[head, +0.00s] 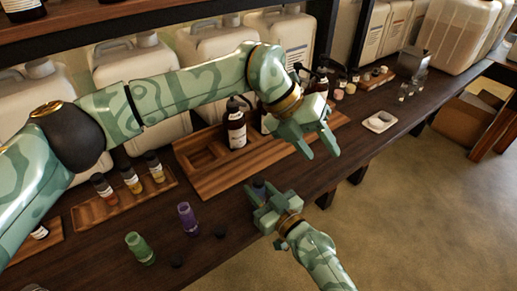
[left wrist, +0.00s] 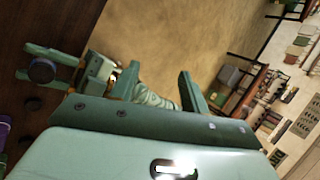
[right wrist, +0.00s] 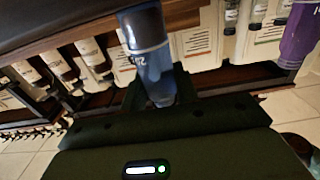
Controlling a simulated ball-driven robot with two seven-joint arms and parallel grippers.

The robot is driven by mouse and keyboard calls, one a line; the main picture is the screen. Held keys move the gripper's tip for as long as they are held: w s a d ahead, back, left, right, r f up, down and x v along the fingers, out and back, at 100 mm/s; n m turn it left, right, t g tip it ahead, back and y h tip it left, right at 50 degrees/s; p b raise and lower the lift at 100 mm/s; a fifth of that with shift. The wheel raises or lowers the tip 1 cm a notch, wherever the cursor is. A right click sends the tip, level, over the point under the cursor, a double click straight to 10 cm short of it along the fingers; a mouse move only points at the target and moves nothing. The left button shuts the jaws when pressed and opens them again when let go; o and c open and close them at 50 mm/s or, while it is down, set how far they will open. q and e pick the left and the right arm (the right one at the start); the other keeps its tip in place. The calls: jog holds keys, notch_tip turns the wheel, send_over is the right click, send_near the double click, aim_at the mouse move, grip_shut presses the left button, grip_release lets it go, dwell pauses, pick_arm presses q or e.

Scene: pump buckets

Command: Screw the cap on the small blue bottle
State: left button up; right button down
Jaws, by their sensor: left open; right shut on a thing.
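The small blue bottle (right wrist: 152,60) is gripped in my right gripper (right wrist: 155,98), near the table's front edge. In the head view only a bit of the bottle (head: 258,186) shows beside my right gripper (head: 263,205). In the left wrist view a dark round top (left wrist: 42,71) sits between the right gripper's fingers; I cannot tell surely whether it is a cap. My left gripper (head: 318,138) is open and empty, above and to the right of the bottle in the head view. Its spread fingers (left wrist: 155,88) show nothing between them.
A green bottle (head: 139,248) and a purple bottle (head: 187,218) stand on the dark table, with black caps (head: 220,231) (head: 177,262) lying near them. A wooden tray (head: 212,182) holds dark pump bottles (head: 237,128). Large white jugs (head: 130,85) line the back.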

aim_at(258, 180)
pick_arm(q)
jog(key=a+f+n+y, duration=0.1)
jog(key=a+y, duration=0.1)
jog(key=a, duration=0.1)
jog(key=w+a+f+n+t+y, duration=0.1)
jog(key=a+y, duration=0.1)
jog(key=a, duration=0.2)
jog(key=w+a+f+n+y, duration=0.1)
jog(key=a+y, duration=0.2)
jog(key=a, duration=0.1)
jog(key=shift+w+a+f+n+t, duration=0.2)
jog(key=shift+n+t, duration=0.1)
jog(key=shift+n, duration=0.1)
jog(key=shift+f, duration=3.95)
grip_shut()
